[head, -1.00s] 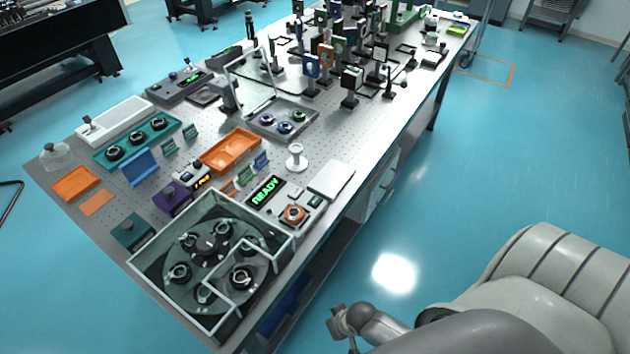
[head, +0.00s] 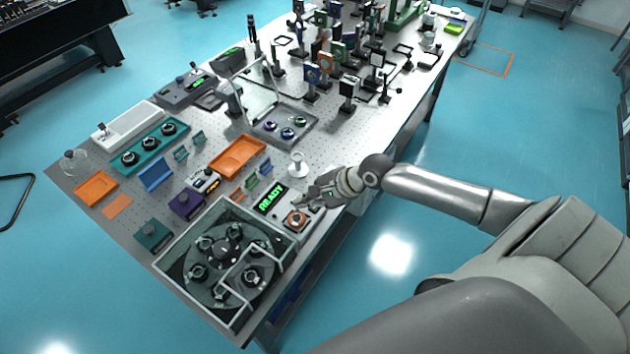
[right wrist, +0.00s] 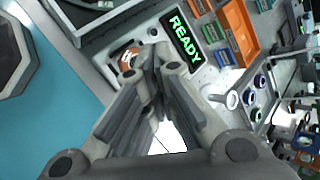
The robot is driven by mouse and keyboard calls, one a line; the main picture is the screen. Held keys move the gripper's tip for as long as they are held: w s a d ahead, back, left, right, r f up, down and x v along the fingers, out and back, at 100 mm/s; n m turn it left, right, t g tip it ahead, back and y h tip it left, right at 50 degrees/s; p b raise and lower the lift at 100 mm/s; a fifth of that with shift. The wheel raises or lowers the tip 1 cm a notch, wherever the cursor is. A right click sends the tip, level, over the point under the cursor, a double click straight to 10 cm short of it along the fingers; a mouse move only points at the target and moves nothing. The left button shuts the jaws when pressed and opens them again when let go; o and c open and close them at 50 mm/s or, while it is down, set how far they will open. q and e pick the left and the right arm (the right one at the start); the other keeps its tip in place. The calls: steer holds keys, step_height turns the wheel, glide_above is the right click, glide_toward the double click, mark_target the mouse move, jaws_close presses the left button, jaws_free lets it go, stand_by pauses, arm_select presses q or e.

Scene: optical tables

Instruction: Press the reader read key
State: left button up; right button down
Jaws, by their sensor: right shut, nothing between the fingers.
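The reader (head: 279,217) stands near the right edge of the table, with a lit display (head: 270,198) that says READY in green. An orange round part (head: 297,219) sits on its panel; it also shows in the right wrist view (right wrist: 122,52), partly behind my fingers. My right gripper (head: 301,203) is shut and empty, with its fingertips over the reader's panel, close to the orange part. In the right wrist view the fingertips (right wrist: 147,62) cover part of the panel. I cannot make out the read key clearly, nor whether the fingertips touch anything. My left gripper is out of view.
A clear-walled carousel box (head: 225,268) stands just in front of the reader. A white spool-shaped stand (head: 298,165) and an orange tray (head: 238,156) are behind it. Many optical mounts crowd the far table. The floor on the right is free.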

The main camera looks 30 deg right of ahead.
steer(key=w+d+m, duration=0.1)
steer(key=w+d+r+m, duration=0.1)
steer(key=d+r+m+t, duration=0.1)
steer(key=d, duration=0.1)
steer(key=shift+w+r, duration=0.2)
steer(key=shift+w, duration=0.2)
steer(key=shift+f, duration=0.1)
steer(key=b, duration=0.7)
glide_above(314, 209)
step_height(314, 209, down, 6)
steer(key=shift+f, duration=0.15)
steer(key=shift+a+f+b, duration=0.1)
steer(key=shift+f+b, duration=0.2)
steer(key=shift+f, duration=0.85)
steer(key=shift+f, duration=0.2)
